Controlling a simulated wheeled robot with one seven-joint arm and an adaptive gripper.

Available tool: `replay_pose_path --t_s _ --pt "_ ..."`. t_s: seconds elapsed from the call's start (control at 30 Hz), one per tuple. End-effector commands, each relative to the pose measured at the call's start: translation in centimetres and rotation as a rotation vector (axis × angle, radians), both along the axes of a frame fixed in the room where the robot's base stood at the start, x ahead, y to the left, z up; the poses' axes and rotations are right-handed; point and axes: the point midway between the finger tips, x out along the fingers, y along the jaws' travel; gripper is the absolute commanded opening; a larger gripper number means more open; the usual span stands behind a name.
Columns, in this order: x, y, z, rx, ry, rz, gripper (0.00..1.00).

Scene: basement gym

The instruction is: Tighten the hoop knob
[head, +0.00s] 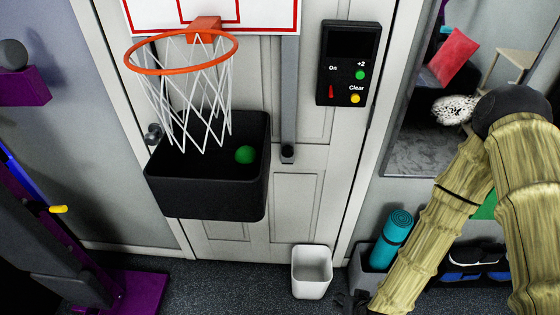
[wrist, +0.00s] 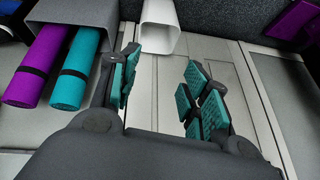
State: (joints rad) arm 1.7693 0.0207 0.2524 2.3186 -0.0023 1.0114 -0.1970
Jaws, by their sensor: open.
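The orange hoop (head: 182,52) with its white net hangs on the door at upper left in the head view. A small dark knob (head: 288,152) sits at the lower end of a grey upright strip right of the net; I take it for the hoop knob. My gripper (head: 352,302) shows only in part at the bottom edge, low and to the right of that knob, well apart from it. In the wrist view my gripper (wrist: 162,88) is open, with teal pads spread and nothing between them. No knob is visible there.
A black ball box (head: 207,195) holding a green ball (head: 245,154) hangs under the net. A scoreboard (head: 348,62) is on the door at right. A white bin (head: 312,271) stands on the floor near my gripper. A grey container (head: 370,270) holds a teal mat (head: 392,236).

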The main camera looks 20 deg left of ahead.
Motion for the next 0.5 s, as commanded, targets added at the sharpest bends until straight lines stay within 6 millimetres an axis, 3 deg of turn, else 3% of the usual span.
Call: replay_pose_path --t_s 0.03,0.13,0.3,0.4,0.5 --pt "3.2 3.7 -0.1 0.04 -0.107 0.025 0.47" --pt "9.1 10.7 2.9 0.108 -0.333 0.054 0.47" --pt "16.8 20.3 11.0 0.194 -0.696 0.028 0.47" --pt "19.4 23.7 15.6 0.22 -0.849 -0.014 0.47" --pt "20.8 25.6 19.1 0.232 -0.951 -0.057 0.47"
